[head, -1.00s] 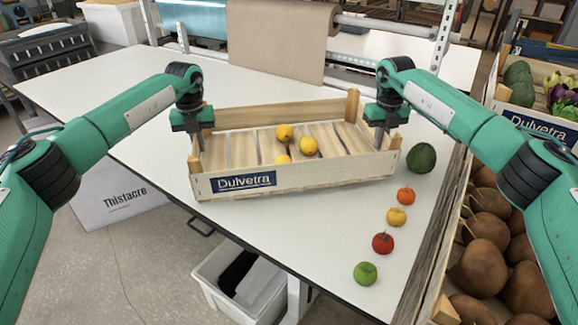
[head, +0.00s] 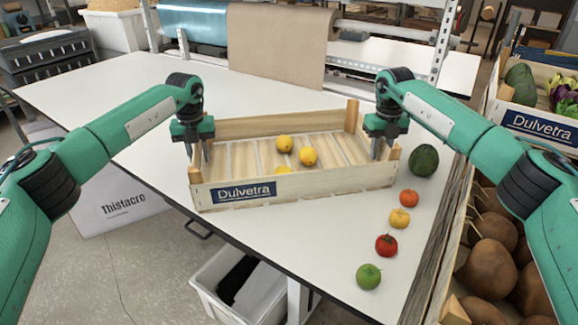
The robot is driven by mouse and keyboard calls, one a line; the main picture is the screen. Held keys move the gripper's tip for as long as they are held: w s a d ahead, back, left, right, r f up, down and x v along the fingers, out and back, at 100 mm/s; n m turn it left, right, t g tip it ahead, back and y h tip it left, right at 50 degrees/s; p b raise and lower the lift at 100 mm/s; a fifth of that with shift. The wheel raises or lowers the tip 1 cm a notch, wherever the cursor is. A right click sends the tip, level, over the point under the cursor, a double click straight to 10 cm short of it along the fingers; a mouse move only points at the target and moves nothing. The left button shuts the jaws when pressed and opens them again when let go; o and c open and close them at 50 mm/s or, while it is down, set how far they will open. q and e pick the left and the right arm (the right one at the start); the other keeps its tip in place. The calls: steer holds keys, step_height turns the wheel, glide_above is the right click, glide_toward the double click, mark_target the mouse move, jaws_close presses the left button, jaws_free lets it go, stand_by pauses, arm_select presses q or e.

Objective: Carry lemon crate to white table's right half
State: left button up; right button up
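The lemon crate (head: 330,181) is a low, pale wooden crate with a blue Dulvetra label. It is over the front right part of the white table (head: 120,90) and looks level; whether its underside touches the tabletop is hard to tell. Several lemons (head: 308,156) lie inside; the front one is partly hidden by the front wall. My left gripper (head: 199,152) is shut on the crate's left end wall. My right gripper (head: 382,150) is shut on its right end wall. The fingertips are partly hidden by the crate.
An avocado (head: 424,160), an orange (head: 409,197), a yellow fruit (head: 400,218), a tomato (head: 386,245) and a lime (head: 368,277) line the table's right edge. A produce crate (head: 543,128) stands beyond that edge. The table's left half is clear.

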arm_select(q)
step_height(320, 180, up, 12)
steer(key=shift+f, duration=0.1)
arm_select(e)
step_height(320, 180, up, 12)
steer(key=shift+f, duration=0.1)
stand_by(0.6)
